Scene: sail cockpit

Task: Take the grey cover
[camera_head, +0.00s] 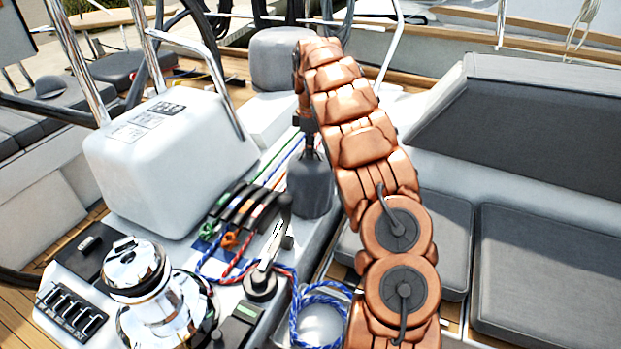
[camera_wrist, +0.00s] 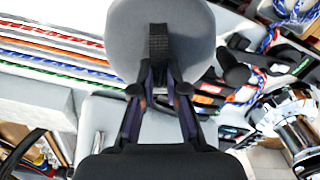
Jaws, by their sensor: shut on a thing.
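The grey cover (camera_head: 310,190) is a dark grey, rounded cloth-like hood, upright on the white deck beside the coloured rope lines. My gripper (camera_head: 309,148) reaches down from above, at the top of the cover. In the wrist view, the cover (camera_wrist: 195,45) shows as a grey rounded shape behind the fingers. The fingertips (camera_wrist: 158,42) are close together there, shut on its top. Whether the cover is clear of the deck, and what lies under it, I cannot tell.
A chrome winch (camera_head: 150,285) and a winch handle (camera_head: 275,245) stand nearby at front left. Rope clutches (camera_head: 240,205) lie just left of the cover. A white box (camera_head: 165,150) is at left. Grey seat cushions (camera_head: 545,265) are at right.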

